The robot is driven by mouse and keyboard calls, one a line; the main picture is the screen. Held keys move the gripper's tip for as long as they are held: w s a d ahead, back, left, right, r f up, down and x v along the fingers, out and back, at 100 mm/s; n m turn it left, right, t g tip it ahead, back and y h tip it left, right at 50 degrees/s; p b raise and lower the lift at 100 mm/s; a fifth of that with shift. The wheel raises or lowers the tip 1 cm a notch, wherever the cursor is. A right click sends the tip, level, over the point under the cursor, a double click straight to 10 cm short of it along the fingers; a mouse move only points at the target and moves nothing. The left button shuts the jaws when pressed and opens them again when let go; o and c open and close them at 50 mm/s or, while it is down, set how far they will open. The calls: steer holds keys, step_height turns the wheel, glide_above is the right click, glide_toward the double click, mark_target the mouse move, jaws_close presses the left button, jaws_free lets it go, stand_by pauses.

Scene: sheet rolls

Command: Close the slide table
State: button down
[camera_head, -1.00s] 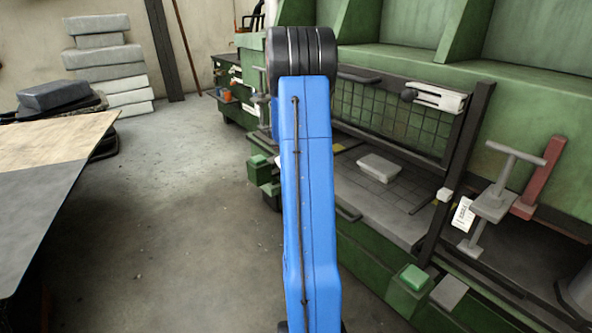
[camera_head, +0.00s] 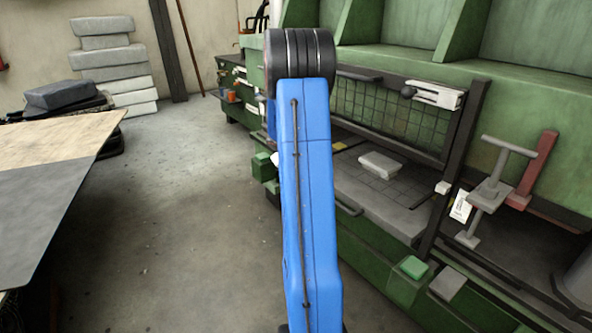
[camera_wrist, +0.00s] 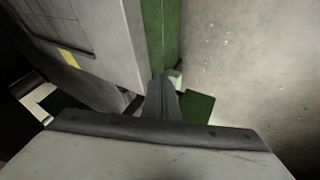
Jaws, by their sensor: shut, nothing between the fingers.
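The slide table (camera_head: 395,209) is a grey flat slab with grid lines, set in the green machine at the right in the head view. A dark handle (camera_head: 349,208) is on its front edge. A pale tray (camera_head: 381,165) lies on top of it. In the wrist view a grey slab with a yellow label (camera_wrist: 69,57), which looks like the slide table, fills the upper left. My gripper (camera_wrist: 163,92) is shut and empty, its tips close to that slab's edge; I cannot tell whether they touch it. In the head view my blue arm hides the gripper.
Green button boxes (camera_head: 413,267) stand at the machine's front right, with a dark post (camera_head: 455,165) behind. A grey and wooden table (camera_head: 45,190) is at the left. The concrete floor (camera_head: 185,200) between is clear. Stacked grey blocks (camera_head: 105,60) stand at the back left.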

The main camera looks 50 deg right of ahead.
steer(key=v, duration=0.8)
steer(key=shift+a, duration=0.2)
steer(key=shift+r, duration=0.1)
steer(key=s+a+r+y, duration=0.1)
steer(key=s+a+r, duration=0.25)
steer(key=a, duration=0.65)
steer(key=s+a+r+n+t, duration=0.15)
steer(key=a+r, duration=0.25)
steer(key=a, duration=0.5)
steer(key=s+a+r+y, duration=0.1)
steer(key=s+a+r, duration=0.2)
steer(key=a, duration=0.7)
steer(key=s+a+f+n+y, duration=0.1)
steer(key=s+a+y, duration=0.3)
steer(key=s+a, duration=1.6)
steer(key=shift+a+f+n+y, duration=0.15)
steer(key=shift+a+n+y, duration=0.25)
steer(key=shift+a+n, duration=0.5)
